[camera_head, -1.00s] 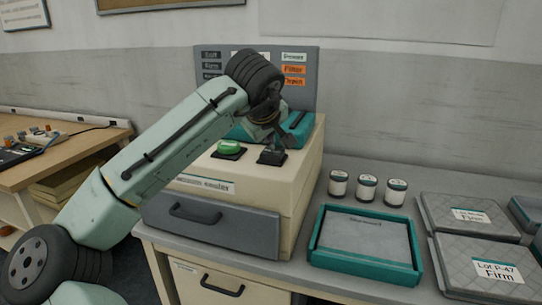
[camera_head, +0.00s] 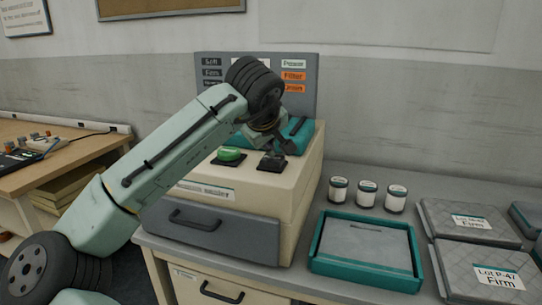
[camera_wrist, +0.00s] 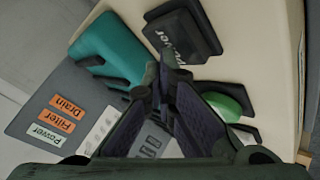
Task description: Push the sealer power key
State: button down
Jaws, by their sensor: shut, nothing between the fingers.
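The cream sealer (camera_head: 250,195) stands on the grey counter. Its black power key (camera_head: 271,163) sits on the sloping top, right of a green button (camera_head: 229,155). In the wrist view the key (camera_wrist: 180,42) shows the word "Power" and lies just beyond my fingertips; the green button (camera_wrist: 224,106) is at the right. My gripper (camera_head: 288,146) is shut and empty, above the sealer top and close behind and right of the key. In the wrist view my gripper's fingertips (camera_wrist: 162,66) are together, near the key's edge; I cannot tell whether they touch it.
A teal part (camera_head: 299,130) of the sealer lies close behind my gripper. A grey label panel (camera_head: 300,65) rises at the back. A teal tray (camera_head: 366,273), several small jars (camera_head: 367,193) and grey quilted packs (camera_head: 470,220) occupy the counter to the right.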

aim_at(269, 157)
jog(key=shift+f, duration=0.1)
jog(key=shift+f+b, duration=0.4)
dwell(0.4)
jog(key=shift+r, duration=0.25)
jog(key=shift+r+p, duration=0.15)
jog(key=shift+p, duration=0.15)
jog(key=shift+r+p, duration=2.15)
jog(key=shift+r, duration=0.75)
